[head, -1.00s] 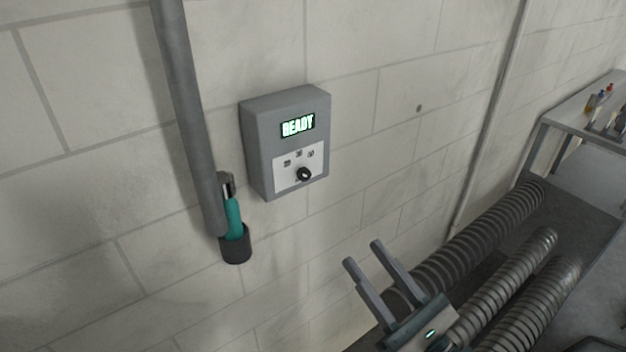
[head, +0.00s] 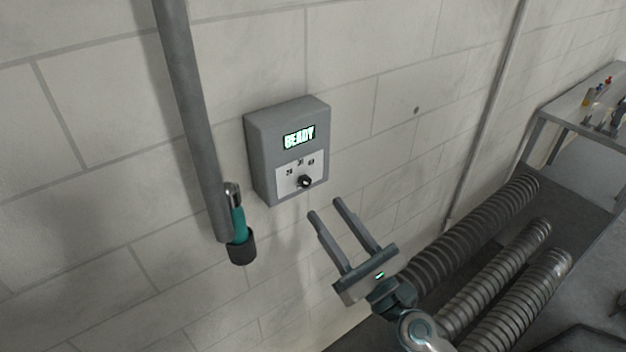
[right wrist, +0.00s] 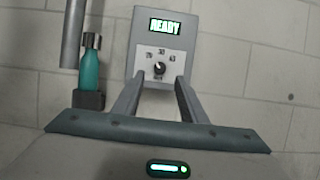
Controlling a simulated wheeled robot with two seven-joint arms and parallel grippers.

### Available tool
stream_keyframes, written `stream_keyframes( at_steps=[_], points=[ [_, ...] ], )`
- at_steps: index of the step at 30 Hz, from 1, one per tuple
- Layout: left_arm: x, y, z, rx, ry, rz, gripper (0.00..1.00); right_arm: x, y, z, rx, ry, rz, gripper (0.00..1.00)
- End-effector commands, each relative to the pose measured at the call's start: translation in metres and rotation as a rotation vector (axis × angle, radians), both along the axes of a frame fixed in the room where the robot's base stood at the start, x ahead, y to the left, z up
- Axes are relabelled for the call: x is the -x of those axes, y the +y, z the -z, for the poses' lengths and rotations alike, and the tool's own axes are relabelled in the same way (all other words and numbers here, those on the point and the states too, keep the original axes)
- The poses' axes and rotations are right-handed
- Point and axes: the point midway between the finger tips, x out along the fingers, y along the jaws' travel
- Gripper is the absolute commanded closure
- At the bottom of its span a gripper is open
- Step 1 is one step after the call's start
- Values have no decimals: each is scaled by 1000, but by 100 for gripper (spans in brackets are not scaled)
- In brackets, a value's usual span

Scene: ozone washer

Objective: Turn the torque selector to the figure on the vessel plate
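The torque selector (head: 305,182) is a small black knob on the white dial plate of a grey wall box; several small figures arc above it. It also shows in the right wrist view (right wrist: 159,69), with a pale mark on it. The box's screen (head: 299,136) glows READY. My right gripper (head: 325,207) is open and empty, its fingers pointing up at the box from below and right, apart from the knob. In the right wrist view the fingers frame the lower part of the box. No vessel plate is recognisable. My left gripper is not in view.
A grey pipe (head: 188,110) runs down the wall left of the box. A teal bottle-like tool (head: 238,222) stands in a dark holder (head: 242,248) beside it. Ribbed hoses or rollers (head: 470,235) lie at the lower right. A table (head: 575,110) with small items stands far right.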

Motion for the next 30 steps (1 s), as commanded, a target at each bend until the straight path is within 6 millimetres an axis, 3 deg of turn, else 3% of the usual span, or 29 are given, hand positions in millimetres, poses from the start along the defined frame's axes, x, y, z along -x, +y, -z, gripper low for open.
stream_keyframes(
  at_steps=[3,12,25,26,30],
  points=[
    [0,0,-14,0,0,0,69,-17,12,-13,-1,-2,-1,62],
    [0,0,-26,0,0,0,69,-44,32,-24,0,-2,-1,62],
    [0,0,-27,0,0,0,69,-49,36,-25,1,-1,-1,62],
    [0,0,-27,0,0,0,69,-49,36,-25,1,-1,-1,64],
    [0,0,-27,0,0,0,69,-49,36,-25,1,-1,-1,97]
  ],
)
